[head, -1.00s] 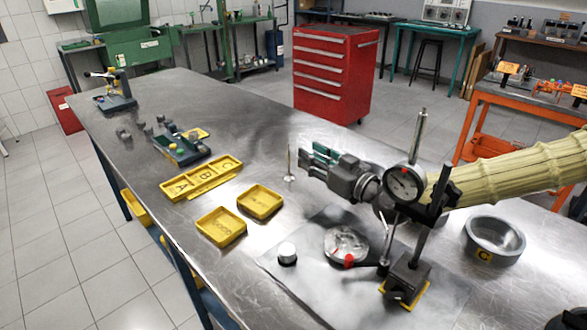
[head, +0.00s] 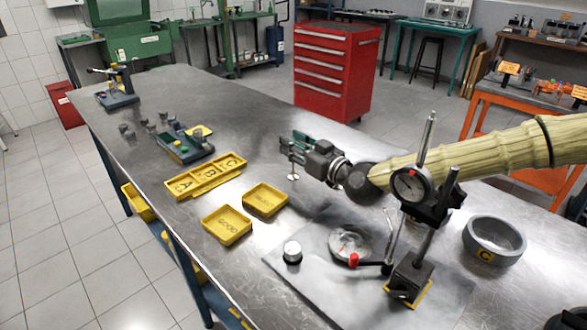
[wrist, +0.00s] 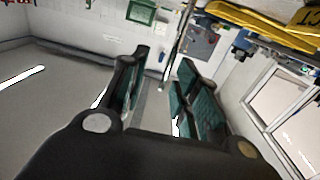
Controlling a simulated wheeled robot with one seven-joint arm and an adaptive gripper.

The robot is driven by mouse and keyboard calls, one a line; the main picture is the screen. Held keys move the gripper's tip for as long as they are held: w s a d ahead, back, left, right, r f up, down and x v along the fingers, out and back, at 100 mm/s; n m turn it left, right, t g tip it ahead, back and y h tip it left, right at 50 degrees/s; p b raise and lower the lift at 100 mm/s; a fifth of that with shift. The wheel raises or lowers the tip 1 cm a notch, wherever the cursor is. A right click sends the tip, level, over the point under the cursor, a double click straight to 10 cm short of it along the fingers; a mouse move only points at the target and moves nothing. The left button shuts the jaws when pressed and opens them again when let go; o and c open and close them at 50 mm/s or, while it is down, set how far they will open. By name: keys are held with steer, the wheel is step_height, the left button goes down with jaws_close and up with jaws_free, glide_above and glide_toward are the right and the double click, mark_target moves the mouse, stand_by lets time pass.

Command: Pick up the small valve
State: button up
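The small valve (head: 293,177) stands upright on the metal bench, its disc-shaped head down on the surface. My gripper (head: 292,148) is at its stem, just above the head, with fingers reaching left; the fingers hide most of the stem in the head view. In the wrist view my gripper (wrist: 158,75) has its two green-padded fingers apart. A thin stem (wrist: 181,50) shows between and beyond them, nearer the right finger. I see no clear contact on both sides.
Yellow trays (head: 227,225) and a lettered A-B-C tray (head: 205,177) lie left of my gripper. A dial gauge stand (head: 410,275) rises in front of my arm. The bench behind the valve is mostly clear.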

steer(key=c, duration=0.3)
steer(key=shift+a, duration=0.25)
jaws_close()
steer(key=shift+d, duration=0.1)
